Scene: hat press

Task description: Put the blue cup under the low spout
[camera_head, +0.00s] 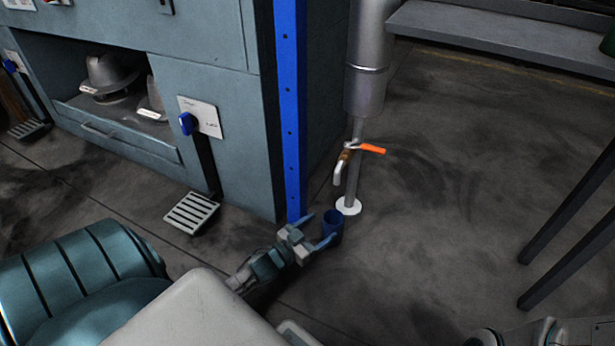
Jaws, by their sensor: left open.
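The blue cup (333,223) stands upright on the floor, close to the foot of the blue post. The low spout (340,173) is a short metal tap with an orange lever (371,148), on a thin vertical pipe. The fingertips reach the cup's near side; contact is unclear. My right gripper's fingers do not show.
A white round base plate (348,206) holds the thin pipe, beneath a thick grey pipe (366,80). The blue post (290,110) and grey-blue press cabinet (235,160) stand at left. A pedal (191,211) is on the floor. Dark legs stand right; floor between is clear.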

